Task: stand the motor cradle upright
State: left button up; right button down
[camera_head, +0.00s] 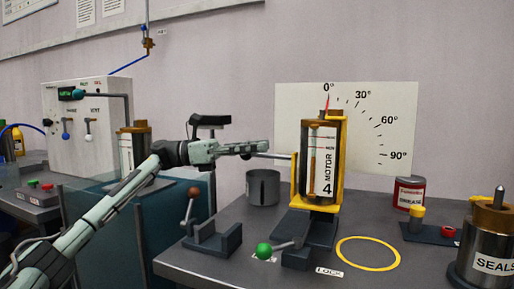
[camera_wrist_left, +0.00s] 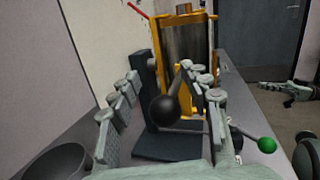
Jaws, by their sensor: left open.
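The motor cradle (camera_head: 338,190) is a yellow frame around a metal cylinder marked MOTOR 4 (camera_head: 325,150). It stands upright on a dark base, and its red pointer (camera_head: 327,102) is at about 0° on the dial board (camera_head: 400,100). A thin rod reaches left from the cradle, ending in a black ball knob (camera_wrist_left: 164,109). My left gripper (camera_head: 264,148) is left of the cradle. In the left wrist view its fingers are open with the knob between them; contact is unclear. Part of my right gripper (camera_wrist_left: 284,90) shows small at the right edge.
A green-knobbed lever (camera_head: 264,250) is in front of the base, near a LOCK label (camera_head: 329,272). A grey cup (camera_head: 262,188) stands behind left. A yellow ring (camera_head: 395,258) lies on the bench, with a red can (camera_head: 409,193) and SEALS canister (camera_head: 488,245) at right.

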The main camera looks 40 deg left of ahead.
pick_arm(q)
jog(key=v, duration=0.7)
jog(key=shift+a, duration=0.1)
dwell(0.4)
